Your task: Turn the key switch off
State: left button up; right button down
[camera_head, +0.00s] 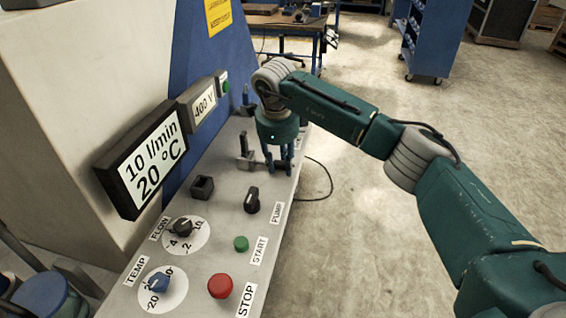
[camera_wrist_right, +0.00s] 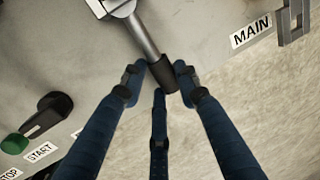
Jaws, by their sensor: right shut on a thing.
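My right gripper (camera_head: 281,166) is at the far end of the sloping control panel (camera_head: 222,217). In the right wrist view, its fingers (camera_wrist_right: 160,80) are shut around the black end of a grey metal lever (camera_wrist_right: 143,37). The lever runs up to a light-coloured mount on the panel. A grey metal bracket-like part (camera_wrist_right: 293,22) stands beside the MAIN label (camera_wrist_right: 250,31). I cannot tell for sure which part is the key switch. In the head view, the fingers hide part of the lever area. My left gripper is not in view.
A black PUMP knob (camera_head: 252,200), green START button (camera_head: 241,243), red STOP button (camera_head: 220,286), FLOW dial (camera_head: 183,228) and blue TEMP dial (camera_head: 160,282) lie nearer on the panel. Displays (camera_head: 152,160) stand along its left. Open floor (camera_head: 370,240) lies to the right.

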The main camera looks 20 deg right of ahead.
jog(key=shift+w+d+r, duration=0.1)
jog(key=shift+w+r, duration=0.05)
jog(key=shift+r, duration=0.05)
jog(key=c, duration=1.4)
grip_release()
jog(key=shift+o, duration=0.6)
jog(key=shift+f, duration=0.1)
notch_tip(320, 180, up, 12)
jog(key=s+a, duration=0.1)
jog(key=s, duration=0.1)
jog(key=shift+a, duration=0.2)
jog(key=shift+s+f, duration=0.1)
jog(key=shift+f, duration=0.05)
